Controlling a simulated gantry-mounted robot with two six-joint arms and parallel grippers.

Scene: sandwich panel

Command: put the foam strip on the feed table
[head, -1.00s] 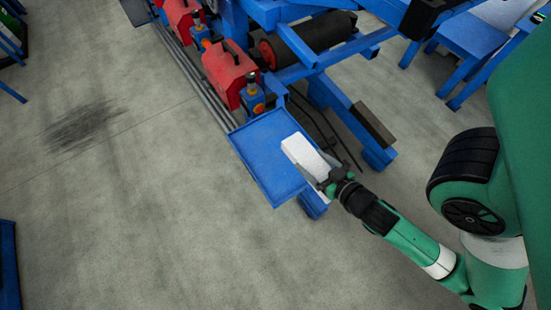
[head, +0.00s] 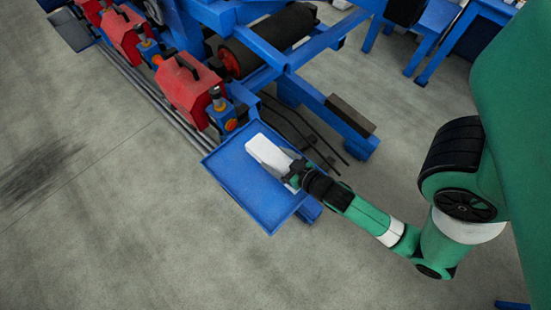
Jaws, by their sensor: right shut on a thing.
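The white foam strip (head: 266,154) is a pale block over the right part of the blue feed table (head: 235,185). My right gripper (head: 291,172) is shut on the near right end of the strip, its arm coming in from the right. The strip's far end points up and left across the tray-like table top. I cannot tell whether the strip touches the surface or is held just above it. My left gripper is not in view.
Red machine units (head: 187,88) stand in a row beyond the table, along grey rails (head: 150,92). A blue frame with a dark roller (head: 270,38) stands at the top. The left part of the table is bare, and the floor at left is clear.

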